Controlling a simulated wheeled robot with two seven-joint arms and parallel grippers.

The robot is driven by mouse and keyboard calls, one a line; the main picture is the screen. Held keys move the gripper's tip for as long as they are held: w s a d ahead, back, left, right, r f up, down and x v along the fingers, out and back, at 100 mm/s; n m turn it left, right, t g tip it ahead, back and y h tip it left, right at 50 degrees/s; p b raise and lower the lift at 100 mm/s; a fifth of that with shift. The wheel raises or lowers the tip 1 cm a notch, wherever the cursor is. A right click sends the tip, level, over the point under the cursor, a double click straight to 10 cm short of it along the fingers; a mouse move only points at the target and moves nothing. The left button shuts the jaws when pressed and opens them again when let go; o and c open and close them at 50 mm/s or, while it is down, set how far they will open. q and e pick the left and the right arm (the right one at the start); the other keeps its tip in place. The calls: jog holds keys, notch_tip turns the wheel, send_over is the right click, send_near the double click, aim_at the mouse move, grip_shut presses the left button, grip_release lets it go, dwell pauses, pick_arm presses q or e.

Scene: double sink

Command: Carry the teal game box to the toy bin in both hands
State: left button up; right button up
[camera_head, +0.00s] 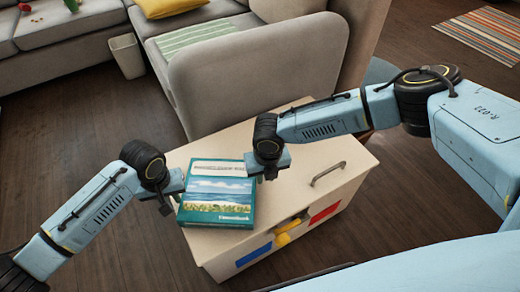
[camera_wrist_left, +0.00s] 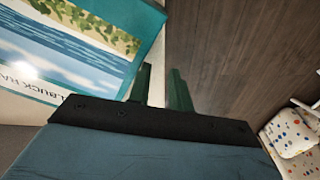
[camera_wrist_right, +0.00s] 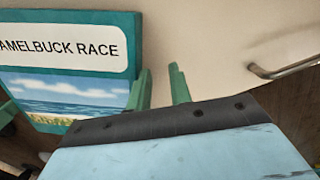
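The teal game box (camera_head: 217,193) lies flat on the top of a cream chest (camera_head: 310,155), with a seaside picture on its cover. My left gripper (camera_head: 171,197) is at the box's left edge, and my right gripper (camera_head: 262,173) is at its right edge. In the left wrist view the box (camera_wrist_left: 75,40) is left of two parted fingers (camera_wrist_left: 160,88). In the right wrist view the box (camera_wrist_right: 70,92) is left of two parted fingers (camera_wrist_right: 161,86). Neither gripper visibly clamps it. A white spotted container (camera_wrist_left: 295,130) shows in the left wrist view; I cannot tell which is the toy bin.
The chest has a metal handle (camera_head: 328,174) and blue, yellow and red pieces on its front. A grey sofa (camera_head: 260,80) stands close behind it. A small waste bin (camera_head: 127,56) is farther back. Wooden floor (camera_head: 120,235) is clear left of the chest.

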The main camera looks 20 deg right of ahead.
pick_arm(q)
notch_tip(320, 180, up, 12)
jog(key=shift+s, duration=0.45)
pick_arm(e)
notch_tip(320, 180, up, 12)
jog(key=shift+s, duration=0.4)
dwell(0.3)
pick_arm(q)
jog(key=shift+s+f, duration=0.1)
pick_arm(e)
jog(key=shift+s+f, duration=0.1)
